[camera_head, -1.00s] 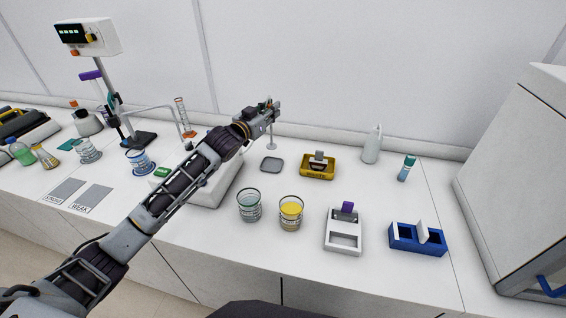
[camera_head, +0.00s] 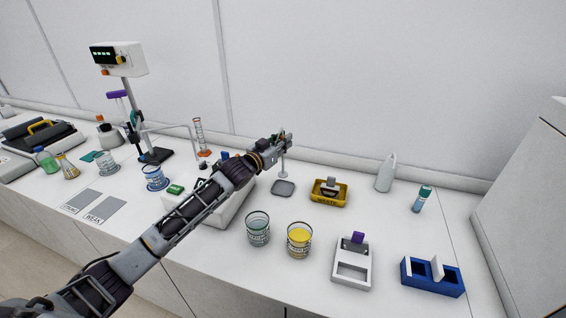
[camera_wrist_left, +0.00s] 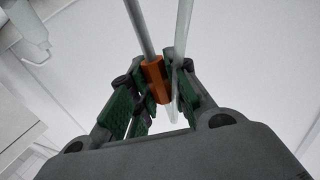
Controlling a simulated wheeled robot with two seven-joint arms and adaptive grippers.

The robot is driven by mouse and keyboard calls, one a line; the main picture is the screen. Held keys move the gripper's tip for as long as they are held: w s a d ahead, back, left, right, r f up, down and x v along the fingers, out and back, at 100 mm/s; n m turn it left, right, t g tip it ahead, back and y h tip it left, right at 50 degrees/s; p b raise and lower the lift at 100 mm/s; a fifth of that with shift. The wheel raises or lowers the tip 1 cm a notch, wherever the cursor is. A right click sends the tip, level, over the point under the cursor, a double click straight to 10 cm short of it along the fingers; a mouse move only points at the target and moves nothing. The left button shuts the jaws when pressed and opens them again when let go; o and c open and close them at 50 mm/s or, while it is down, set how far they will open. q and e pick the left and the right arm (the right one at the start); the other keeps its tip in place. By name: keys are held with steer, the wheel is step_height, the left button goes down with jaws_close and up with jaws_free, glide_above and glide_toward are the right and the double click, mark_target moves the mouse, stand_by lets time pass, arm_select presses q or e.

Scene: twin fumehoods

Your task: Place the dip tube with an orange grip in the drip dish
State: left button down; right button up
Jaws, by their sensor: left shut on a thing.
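My left gripper (camera_head: 287,138) is above the counter, behind and over the grey drip dish (camera_head: 284,188), which is small, flat and looks empty. In the left wrist view the jaws (camera_wrist_left: 166,82) are shut on the orange grip (camera_wrist_left: 154,80) of the dip tube, whose grey shaft (camera_wrist_left: 139,25) runs away from the jaws. A pale translucent strip (camera_wrist_left: 183,35) lies alongside the shaft. In the head view a pale upright tube (camera_head: 283,163) hangs below the gripper, its wider lower end by the dish's far edge. Whether it touches is unclear. My right gripper is not in view.
Right of the dish stand a yellow waste tray (camera_head: 328,199) and a pale bottle (camera_head: 386,172). Two beakers, teal (camera_head: 258,230) and yellow (camera_head: 299,240), stand in front. A white holder (camera_head: 351,270) and blue rack (camera_head: 433,280) are at front right.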

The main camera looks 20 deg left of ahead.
mark_target(283, 173)
arm_select(q)
step_height(283, 173, down, 2)
steer(key=shift+f, duration=0.4)
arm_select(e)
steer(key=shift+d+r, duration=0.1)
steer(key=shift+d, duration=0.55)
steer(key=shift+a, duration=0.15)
arm_select(q)
step_height(283, 173, down, 3)
steer(key=shift+r, duration=0.2)
steer(key=shift+f, duration=0.7)
steer(key=c, duration=1.4)
jaws_free()
steer(key=shift+o, duration=0.2)
